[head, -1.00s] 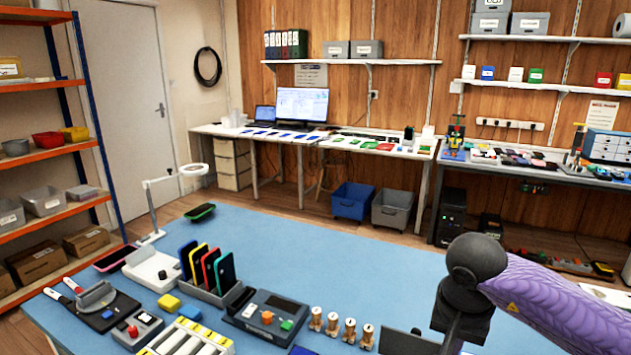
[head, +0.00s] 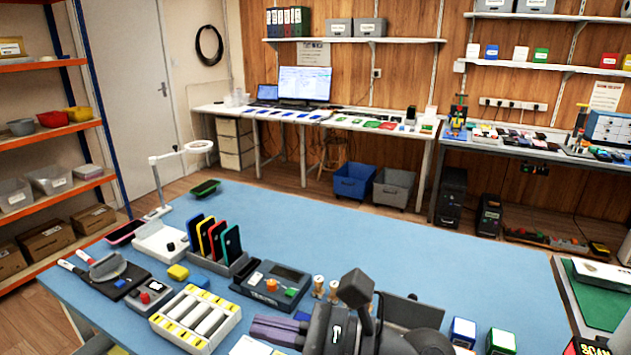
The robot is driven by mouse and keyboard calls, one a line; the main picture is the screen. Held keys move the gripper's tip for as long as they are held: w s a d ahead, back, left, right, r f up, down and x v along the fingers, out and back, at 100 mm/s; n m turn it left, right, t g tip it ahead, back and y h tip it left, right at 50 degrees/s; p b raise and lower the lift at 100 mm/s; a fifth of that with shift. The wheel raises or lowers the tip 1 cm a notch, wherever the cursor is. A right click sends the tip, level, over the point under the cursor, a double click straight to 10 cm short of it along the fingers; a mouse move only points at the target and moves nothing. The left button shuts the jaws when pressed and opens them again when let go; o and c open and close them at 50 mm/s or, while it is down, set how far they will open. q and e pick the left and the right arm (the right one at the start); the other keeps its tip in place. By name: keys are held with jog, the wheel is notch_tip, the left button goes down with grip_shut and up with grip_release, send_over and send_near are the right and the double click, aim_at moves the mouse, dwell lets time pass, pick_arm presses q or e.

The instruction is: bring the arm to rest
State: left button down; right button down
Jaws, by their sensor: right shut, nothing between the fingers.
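My right gripper (head: 262,328) is low in the middle of the head view, over the near part of the blue table (head: 330,232). Its dark fingers point left and lie together, shut, with nothing between them. Its bulky dark body hides part of the table's near side and some of the small brass-coloured pieces (head: 318,287). I cannot tell its height above the table. My left gripper is not in view.
Near the fingers are a grey device with coloured buttons (head: 272,285) and a white tray with yellow-marked slots (head: 196,318). A rack of coloured phones (head: 214,244) stands behind. Small labelled boxes (head: 463,332) and a green mat (head: 600,295) are right. The table's middle is clear.

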jog(key=w+d+m+t+h, duration=0.2)
jog(key=d+m+t+h, duration=0.45)
jog(key=m, duration=0.75)
jog(key=w+d+m+t+h, duration=0.2)
jog(key=d+m+t+h, duration=0.1)
jog(key=m+t, duration=0.9)
jog(key=s+d+f+m+g+h, duration=0.3)
jog(key=d+f+m+g+h, duration=0.7)
jog(key=m, duration=0.7)
jog(key=s+f+m+g+y, duration=0.1)
jog(key=s+f+m+g, duration=0.45)
jog(key=s, duration=0.35)
jog(key=s+f+m+g+y, duration=0.1)
jog(key=s+f+m+g, duration=0.3)
jog(key=s+f, duration=0.45)
jog(key=s+f+g, duration=0.1)
jog(key=s+f, duration=0.2)
jog(key=f, duration=1.3)
jog(key=s+d+f+g, duration=0.1)
jog(key=s+d+f, duration=0.2)
jog(key=s+f, duration=0.8)
jog(key=s+h, duration=0.1)
jog(key=s, duration=0.2)
jog(key=shift+d+n, duration=0.2)
jog(key=shift+n, duration=0.15)
